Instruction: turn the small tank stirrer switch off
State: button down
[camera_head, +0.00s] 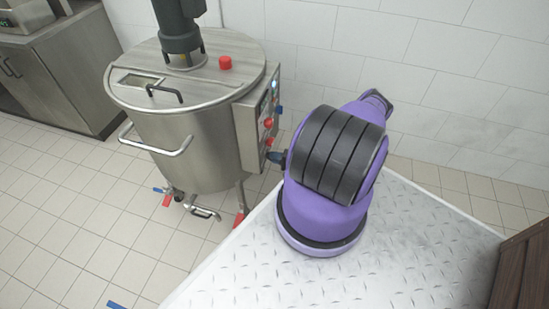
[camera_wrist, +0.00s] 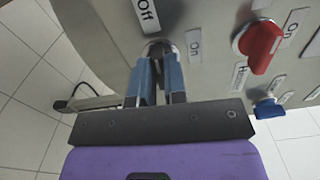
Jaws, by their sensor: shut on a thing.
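The small steel tank (camera_head: 190,135) stands at the back left with a control panel (camera_head: 262,115) on its right side. In the wrist view the panel (camera_wrist: 205,20) fills the upper part. My gripper (camera_wrist: 160,60) is at the panel, its two blue fingers shut on a switch (camera_wrist: 157,46). The fingers hide most of that switch, so its exact angle cannot be told. An "Off" label (camera_wrist: 146,15) sits above it and an "On" label (camera_wrist: 194,44) to its right. In the head view my gripper (camera_head: 277,157) reaches the panel's lower part.
A red knob (camera_wrist: 258,42) and a blue knob (camera_wrist: 268,107) lie right of the held switch. A red button (camera_head: 225,62) is on the tank lid. A steel cabinet (camera_head: 60,70) stands at left. The tiled floor (camera_head: 75,230) in front is mostly clear.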

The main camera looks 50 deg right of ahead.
jog(key=shift+n, duration=0.5)
jog(key=c, duration=1.2)
grip_release()
jog(key=shift+o, duration=0.2)
jog(key=v, duration=1)
jog(key=shift+s+d, duration=0.15)
jog(key=shift+s, duration=0.2)
jog(key=shift+f, duration=0.1)
